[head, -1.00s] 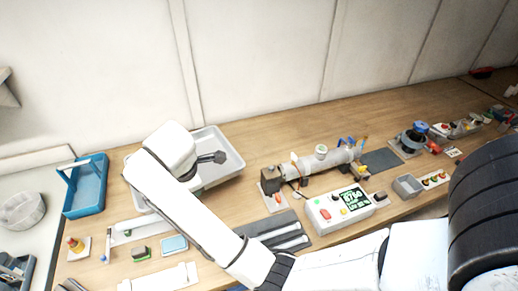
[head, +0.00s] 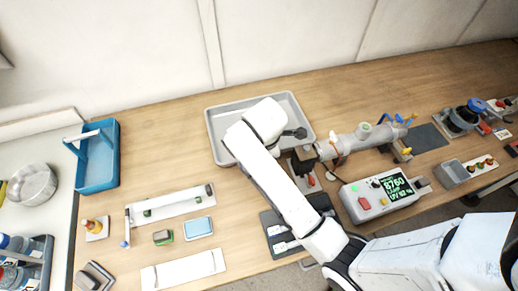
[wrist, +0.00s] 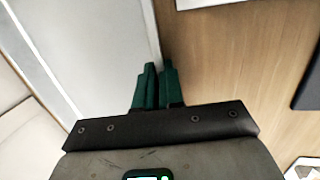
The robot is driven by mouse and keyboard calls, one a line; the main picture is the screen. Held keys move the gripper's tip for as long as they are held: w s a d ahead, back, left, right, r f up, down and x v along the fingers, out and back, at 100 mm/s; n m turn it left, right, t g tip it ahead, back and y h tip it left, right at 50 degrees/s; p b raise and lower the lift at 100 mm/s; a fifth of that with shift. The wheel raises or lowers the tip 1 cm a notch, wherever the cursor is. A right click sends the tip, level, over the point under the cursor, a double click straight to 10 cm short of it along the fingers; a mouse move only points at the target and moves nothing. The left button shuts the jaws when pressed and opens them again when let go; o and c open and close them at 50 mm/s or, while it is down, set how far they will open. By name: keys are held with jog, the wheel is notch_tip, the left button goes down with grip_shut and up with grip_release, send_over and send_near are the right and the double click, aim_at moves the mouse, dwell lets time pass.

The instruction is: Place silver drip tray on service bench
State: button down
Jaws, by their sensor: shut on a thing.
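The silver drip tray (head: 214,133) is a shallow grey rectangular tray at the back middle of the wooden bench (head: 150,125) in the head view. My gripper (wrist: 157,86) shows its green fingers closed together on the tray's edge in the wrist view, where the tray (wrist: 95,40) fills the upper left. In the head view my wrist covers the tray's middle and hides the fingers. I cannot tell whether the tray touches the bench top or hangs slightly above it.
A blue caddy (head: 98,170) stands left. The grey cylindrical reactor (head: 350,142) and a white control box (head: 378,196) are close to the tray's right. A white strip (head: 170,206) and small parts lie in front. Bare wood lies between caddy and tray.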

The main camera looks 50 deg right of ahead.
jog(key=shift+s+f, duration=0.1)
jog(key=shift+f, duration=0.15)
jog(key=c, duration=1.3)
grip_release()
jog(key=shift+o, duration=0.2)
